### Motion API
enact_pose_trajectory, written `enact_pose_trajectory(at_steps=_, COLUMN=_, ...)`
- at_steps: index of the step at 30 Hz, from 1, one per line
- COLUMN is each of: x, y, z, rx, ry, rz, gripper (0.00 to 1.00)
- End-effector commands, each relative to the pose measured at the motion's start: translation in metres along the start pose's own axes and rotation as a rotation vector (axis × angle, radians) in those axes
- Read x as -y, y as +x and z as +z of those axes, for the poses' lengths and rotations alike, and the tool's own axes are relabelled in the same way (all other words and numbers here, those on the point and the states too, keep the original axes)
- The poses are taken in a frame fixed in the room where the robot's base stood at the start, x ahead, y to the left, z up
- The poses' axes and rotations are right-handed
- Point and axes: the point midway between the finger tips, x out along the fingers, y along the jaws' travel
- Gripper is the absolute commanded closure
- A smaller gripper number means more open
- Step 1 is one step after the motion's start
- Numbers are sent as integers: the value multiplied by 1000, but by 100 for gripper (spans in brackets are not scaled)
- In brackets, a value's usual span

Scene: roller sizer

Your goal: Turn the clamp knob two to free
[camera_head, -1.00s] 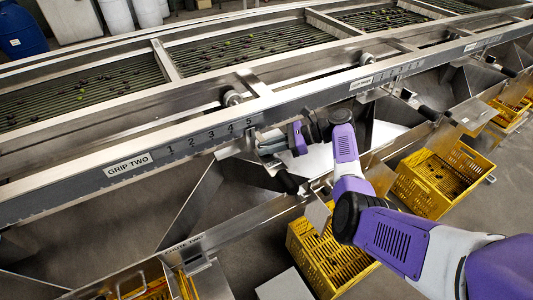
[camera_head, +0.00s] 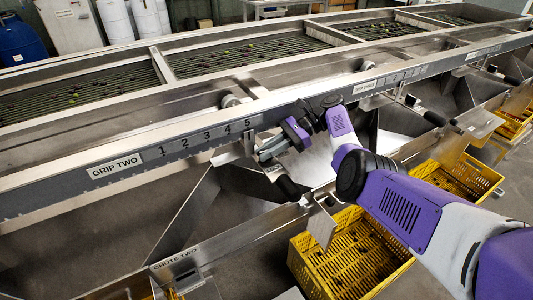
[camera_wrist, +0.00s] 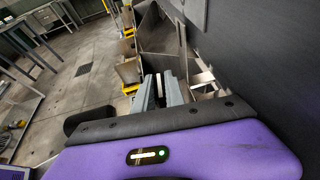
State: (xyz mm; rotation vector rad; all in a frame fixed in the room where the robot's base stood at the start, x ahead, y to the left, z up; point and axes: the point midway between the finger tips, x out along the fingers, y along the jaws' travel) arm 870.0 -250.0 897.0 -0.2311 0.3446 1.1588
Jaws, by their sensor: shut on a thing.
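My gripper (camera_head: 262,154) is at the front rail of the sizer, just below and right of the 5 on the GRIP TWO scale (camera_head: 205,137). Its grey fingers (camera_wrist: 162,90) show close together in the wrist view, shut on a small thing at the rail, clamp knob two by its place. The knob is mostly hidden between the fingers, so its shape and turn cannot be read. The GRIP TWO label (camera_head: 115,166) is on the rail to the left.
A black handle (camera_head: 289,187) hangs just below my gripper. Steel chutes lie under the rail, with the CHUTE TWO plate (camera_head: 178,259) at lower left. Yellow crates (camera_head: 345,255) stand below on the floor. Olives lie on the rollers (camera_head: 240,55) behind the rail.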

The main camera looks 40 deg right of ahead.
Motion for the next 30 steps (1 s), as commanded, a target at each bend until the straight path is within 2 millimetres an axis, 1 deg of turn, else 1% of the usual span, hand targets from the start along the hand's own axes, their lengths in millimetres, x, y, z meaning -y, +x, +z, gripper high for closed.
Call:
enact_pose_trajectory(at_steps=1, x=-1, y=1, z=-2, rx=-4, ry=4, rz=3, gripper=100)
enact_pose_trajectory(at_steps=6, x=-1, y=2, z=-3, rx=-4, ry=4, rz=2, gripper=100)
enact_pose_trajectory(at_steps=7, x=-1, y=2, z=-3, rx=-4, ry=4, rz=2, gripper=82)
enact_pose_trajectory(at_steps=8, x=-1, y=2, z=-3, rx=-4, ry=5, rz=2, gripper=76)
enact_pose_trajectory(at_steps=9, x=-1, y=2, z=-3, rx=-4, ry=4, rz=2, gripper=68)
enact_pose_trajectory(at_steps=10, x=-1, y=2, z=-2, rx=-3, ry=4, rz=2, gripper=64)
enact_pose_trajectory(at_steps=18, x=0, y=1, z=-1, rx=-2, ry=2, rz=0, gripper=64)
enact_pose_trajectory(at_steps=21, x=0, y=-3, z=-1, rx=-2, ry=2, rz=-1, gripper=64)
enact_pose_trajectory(at_steps=25, x=1, y=-18, z=-2, rx=-2, ry=1, rz=-3, gripper=64)
enact_pose_trajectory(at_steps=30, x=0, y=-48, z=-1, rx=-2, ry=4, rz=-2, gripper=64)
